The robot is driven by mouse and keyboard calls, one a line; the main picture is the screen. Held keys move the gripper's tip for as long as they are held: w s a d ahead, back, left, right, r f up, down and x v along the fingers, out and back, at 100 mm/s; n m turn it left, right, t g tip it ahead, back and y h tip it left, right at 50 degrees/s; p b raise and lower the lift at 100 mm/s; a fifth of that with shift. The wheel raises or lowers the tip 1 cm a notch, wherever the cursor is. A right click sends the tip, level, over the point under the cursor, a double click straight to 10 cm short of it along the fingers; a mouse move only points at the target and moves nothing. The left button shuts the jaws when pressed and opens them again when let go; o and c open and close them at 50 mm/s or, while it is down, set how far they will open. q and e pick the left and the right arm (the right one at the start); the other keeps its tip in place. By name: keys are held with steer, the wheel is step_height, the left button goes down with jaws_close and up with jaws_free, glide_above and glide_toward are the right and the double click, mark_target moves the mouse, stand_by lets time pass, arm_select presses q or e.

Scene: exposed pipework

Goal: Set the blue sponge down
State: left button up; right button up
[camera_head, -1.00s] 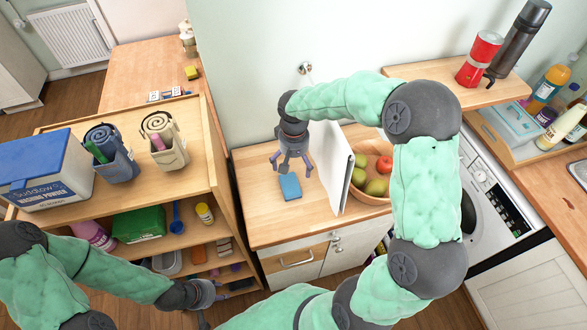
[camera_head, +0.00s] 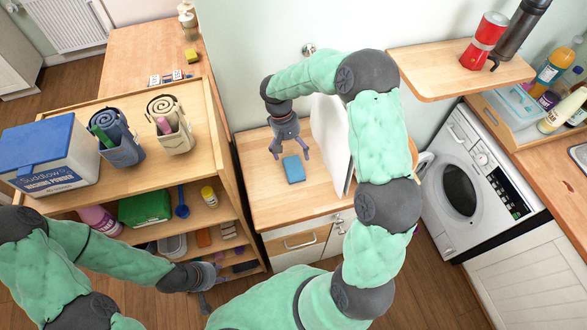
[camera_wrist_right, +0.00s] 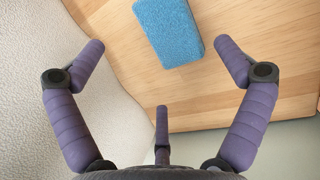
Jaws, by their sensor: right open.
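The blue sponge (camera_head: 293,169) lies flat on the wooden top of a small cabinet (camera_head: 262,195), left of an upright white board. My right gripper (camera_head: 290,155) is open and empty just behind and above the sponge, apart from it. In the right wrist view the sponge (camera_wrist_right: 168,30) shows whole except its top edge, beyond the spread purple fingers (camera_wrist_right: 168,62). My left gripper (camera_head: 208,292) is low at the front of the wooden shelf unit, away from the sponge; its fingers are too small to judge.
The upright white board (camera_head: 331,140) stands close to the right of my right gripper, with a bowl mostly hidden behind my arm. The shelf unit (camera_head: 222,150) with a washing powder box (camera_head: 45,155) stands left.

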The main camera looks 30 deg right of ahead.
mark_target(296, 165)
steer(key=shift+x, duration=3.5)
steer(key=shift+a, duration=0.15)
steer(key=c, duration=0.8)
